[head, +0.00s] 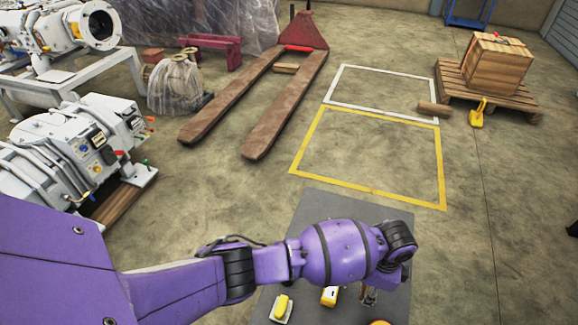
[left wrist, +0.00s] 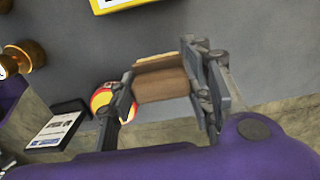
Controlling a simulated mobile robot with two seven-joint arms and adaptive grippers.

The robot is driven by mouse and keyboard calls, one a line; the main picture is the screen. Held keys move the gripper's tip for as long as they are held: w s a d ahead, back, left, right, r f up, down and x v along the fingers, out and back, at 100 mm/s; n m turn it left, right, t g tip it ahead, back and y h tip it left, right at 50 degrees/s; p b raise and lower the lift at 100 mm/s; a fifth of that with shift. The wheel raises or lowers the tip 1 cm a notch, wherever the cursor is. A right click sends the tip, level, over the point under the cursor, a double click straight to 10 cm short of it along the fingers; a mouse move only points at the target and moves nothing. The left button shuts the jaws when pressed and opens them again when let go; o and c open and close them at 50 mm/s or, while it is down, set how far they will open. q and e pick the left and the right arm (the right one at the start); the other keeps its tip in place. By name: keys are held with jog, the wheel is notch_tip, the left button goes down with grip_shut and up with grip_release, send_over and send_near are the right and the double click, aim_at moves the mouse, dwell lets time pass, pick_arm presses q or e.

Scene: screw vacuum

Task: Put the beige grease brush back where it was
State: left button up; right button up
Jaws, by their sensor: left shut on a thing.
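In the left wrist view my left gripper (left wrist: 168,98) is shut on a brown-beige block-like piece with a paler top edge, which I take to be the beige grease brush (left wrist: 160,84). Its bristles cannot be made out. The grey work surface (left wrist: 250,50) lies beyond it; whether the brush touches it I cannot tell. In the head view the left gripper (head: 370,294) shows small below my purple wrist, over the grey surface (head: 312,208), and the brush cannot be made out there. My right gripper is not in view.
A yellow item on a pale base (head: 281,308) and a yellow-and-white item (head: 329,296) lie left of the gripper. The left wrist view shows a round red-and-yellow item (left wrist: 101,98), a dark flat panel (left wrist: 58,126) and brass-coloured parts (left wrist: 24,58). The surface's far part is bare.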

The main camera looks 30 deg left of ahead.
pick_arm(q)
jog(key=f, duration=0.1)
jog(key=f+b, duration=0.1)
jog(key=f, duration=0.1)
jog(key=shift+w+d, duration=0.1)
jog(key=shift+w, duration=0.1)
jog(key=o, duration=1)
notch_tip(320, 180, up, 11)
jog(key=p, duration=0.3)
jog(key=shift+r, duration=0.6)
